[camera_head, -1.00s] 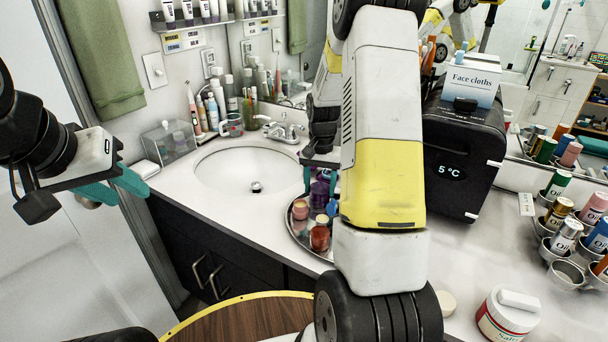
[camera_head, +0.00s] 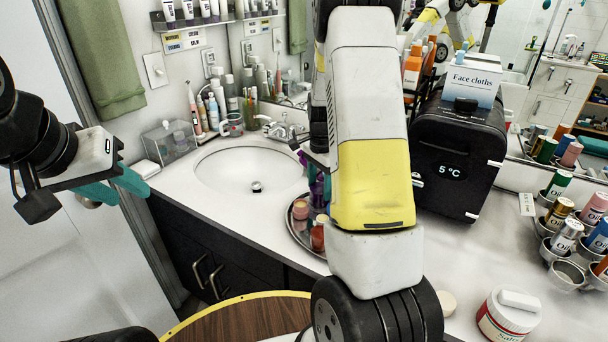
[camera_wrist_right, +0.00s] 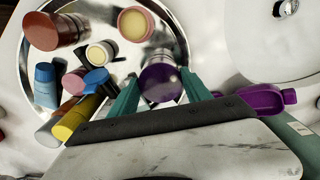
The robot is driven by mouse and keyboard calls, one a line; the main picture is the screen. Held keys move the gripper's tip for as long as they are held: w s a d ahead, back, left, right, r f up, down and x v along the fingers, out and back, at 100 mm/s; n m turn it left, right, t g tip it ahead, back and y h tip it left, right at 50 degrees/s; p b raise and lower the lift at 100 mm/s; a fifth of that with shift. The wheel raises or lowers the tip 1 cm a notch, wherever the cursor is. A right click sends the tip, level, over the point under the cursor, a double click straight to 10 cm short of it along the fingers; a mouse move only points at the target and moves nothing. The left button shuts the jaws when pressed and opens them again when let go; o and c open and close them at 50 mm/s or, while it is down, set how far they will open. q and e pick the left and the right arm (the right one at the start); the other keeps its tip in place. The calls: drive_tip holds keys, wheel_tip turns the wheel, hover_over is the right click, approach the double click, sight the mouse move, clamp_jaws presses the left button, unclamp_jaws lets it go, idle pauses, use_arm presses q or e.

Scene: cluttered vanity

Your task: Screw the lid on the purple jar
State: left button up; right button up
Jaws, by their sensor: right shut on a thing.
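In the head view, purple parts (camera_head: 317,188) show beside my right arm at the round tray, and the arm hides most of that area. Another purple piece (camera_wrist_right: 268,98) sticks out right of the gripper in the wrist view; I cannot tell what it is. My left gripper (camera_head: 113,188) is open and empty at the left.
A round metal tray (camera_wrist_right: 190,62) holds several small bottles and jars left of the gripper. The sink (camera_head: 250,168) lies left of the tray. A black box (camera_head: 455,150) with face cloths on top stands right of my arm. A white jar (camera_head: 507,315) stands front right.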

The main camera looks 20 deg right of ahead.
drive_tip(key=m, duration=0.4)
drive_tip(key=shift+m, duration=0.3)
idle(0.3)
drive_tip(key=shift+m, duration=0.4)
drive_tip(key=m, duration=0.3)
drive_tip(key=shift+m, duration=0.4)
drive_tip(key=shift+f+m, duration=0.1)
drive_tip(key=shift+m, duration=0.8)
drive_tip(key=shift+w+m, duration=0.1)
drive_tip(key=shift+m, duration=1.3)
